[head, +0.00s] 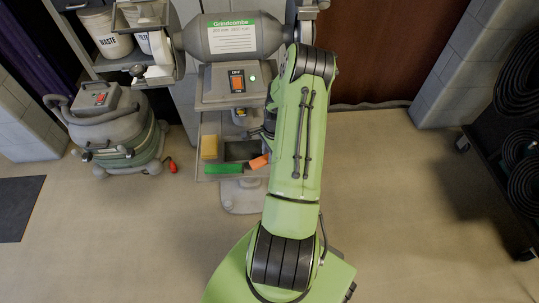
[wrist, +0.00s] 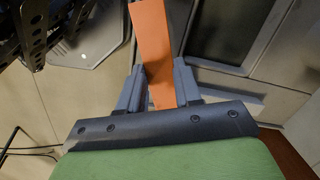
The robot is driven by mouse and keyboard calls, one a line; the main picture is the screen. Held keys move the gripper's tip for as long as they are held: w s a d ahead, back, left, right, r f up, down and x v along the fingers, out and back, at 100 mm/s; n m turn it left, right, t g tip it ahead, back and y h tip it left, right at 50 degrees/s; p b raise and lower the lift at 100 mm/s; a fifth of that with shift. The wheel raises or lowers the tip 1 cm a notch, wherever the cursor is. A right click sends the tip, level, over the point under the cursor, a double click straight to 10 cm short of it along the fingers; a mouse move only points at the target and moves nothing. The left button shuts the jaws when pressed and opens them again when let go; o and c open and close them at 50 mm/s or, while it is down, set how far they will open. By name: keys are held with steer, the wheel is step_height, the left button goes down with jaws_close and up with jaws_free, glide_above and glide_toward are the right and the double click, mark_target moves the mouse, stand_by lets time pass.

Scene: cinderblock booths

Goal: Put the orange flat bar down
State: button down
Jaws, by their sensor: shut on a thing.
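The orange flat bar (wrist: 153,45) stands between the two grey fingers of my gripper (wrist: 157,85) in the wrist view. The fingers are shut on it, and its far part reaches up past the fingertips to the top edge. In the head view one end of the orange bar (head: 259,161) shows just left of my green arm, over or at the right side of a grey shelf (head: 208,130). My arm hides the rest of the bar and most of the gripper there. I cannot tell whether the bar touches the shelf.
A yellow block (head: 209,147), a green bar (head: 223,169) and a dark rectangular tray or recess (head: 240,151) are on the shelf. The grinder (head: 232,37) and its switch box (head: 237,81) are above. A vacuum (head: 112,125) stands left. A hose rack (head: 515,160) stands right.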

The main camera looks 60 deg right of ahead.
steer(key=shift+r, duration=0.1)
steer(key=shift+f+b, duration=0.4)
steer(key=shift+f, duration=0.2)
steer(key=c, duration=0.8)
jaws_free()
